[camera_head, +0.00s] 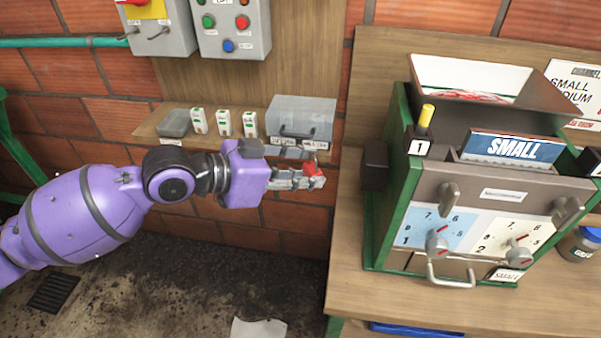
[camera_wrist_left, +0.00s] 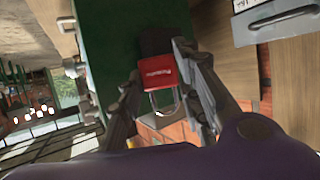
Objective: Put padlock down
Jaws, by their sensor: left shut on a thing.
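A red padlock (camera_head: 312,168) with a metal shackle is held between the fingertips of my left gripper (camera_head: 297,180). In the left wrist view the red padlock (camera_wrist_left: 159,78) sits between the two grey fingers of the left gripper (camera_wrist_left: 160,85), with its shackle toward the palm. The gripper is in the air, just below and in front of the wooden shelf (camera_head: 165,122) and left of the green-sided machine (camera_head: 385,190). My right gripper is not in either view.
Control boxes (camera_head: 232,28) hang above. A dark block (camera_head: 375,165) juts from the machine near the gripper. The wooden worktop (camera_head: 345,240) has bare room at its left edge.

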